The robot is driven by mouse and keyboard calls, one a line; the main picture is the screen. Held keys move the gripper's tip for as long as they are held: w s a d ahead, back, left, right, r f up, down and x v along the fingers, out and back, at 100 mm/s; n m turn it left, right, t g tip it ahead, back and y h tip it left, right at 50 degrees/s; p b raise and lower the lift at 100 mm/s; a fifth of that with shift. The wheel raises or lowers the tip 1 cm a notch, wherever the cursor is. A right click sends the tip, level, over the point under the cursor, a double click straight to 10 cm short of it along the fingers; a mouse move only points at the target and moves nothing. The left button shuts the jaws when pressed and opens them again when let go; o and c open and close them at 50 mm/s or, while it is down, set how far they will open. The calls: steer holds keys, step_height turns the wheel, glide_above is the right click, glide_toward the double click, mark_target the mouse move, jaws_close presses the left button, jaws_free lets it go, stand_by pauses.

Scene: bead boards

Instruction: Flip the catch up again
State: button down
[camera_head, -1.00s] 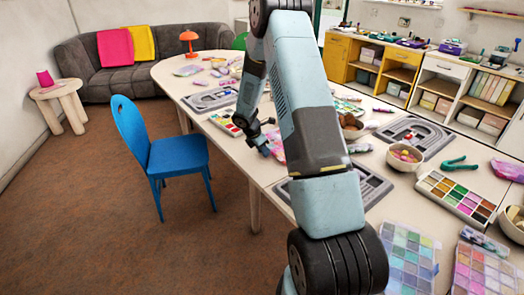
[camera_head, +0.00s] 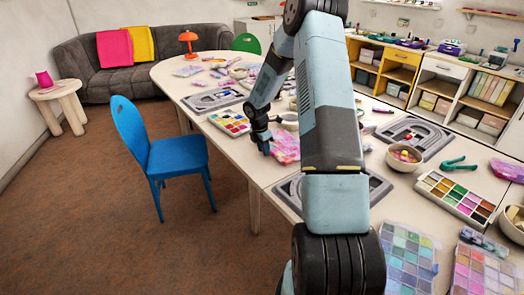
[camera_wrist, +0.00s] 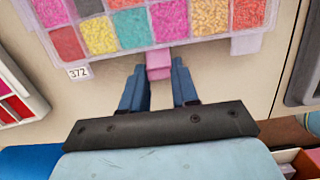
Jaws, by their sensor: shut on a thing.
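A clear bead box (camera_wrist: 150,30) with pink, yellow, teal and red compartments lies on the table, with a tag reading 372 at its near edge. A pink catch (camera_wrist: 158,63) sticks out from that edge in the wrist view. My gripper (camera_wrist: 159,72) is shut on the pink catch, with a blue finger at each side of it. A second, pale lilac tab (camera_wrist: 246,43) sits further right on the same edge. In the head view my gripper (camera_head: 265,147) is at the near left side of the pink box (camera_head: 287,146). The catch is too small to see there.
A paint-like bead tray (camera_head: 229,123) lies left of the box and a grey bead board (camera_head: 378,188) lies right of it. A blue chair (camera_head: 176,153) stands by the table's left edge. Bowls (camera_head: 403,157) and more bead boxes fill the right side.

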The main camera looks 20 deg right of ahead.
steer(key=shift+w+d+r+g+y, duration=0.15)
steer(key=shift+d+y, duration=0.2)
steer(key=shift+y, duration=0.45)
steer(key=shift+s+d+r+g+y, duration=0.15)
steer(key=shift+d+y, duration=0.15)
steer(key=shift+y, duration=0.5)
steer(key=shift+w, duration=0.1)
steer(key=c, duration=0.8)
jaws_free()
steer(key=shift+c, duration=0.2)
step_height(320, 180, up, 14)
steer(key=d, duration=0.2)
steer(key=shift+w+f, duration=0.2)
steer(key=shift+w, duration=0.05)
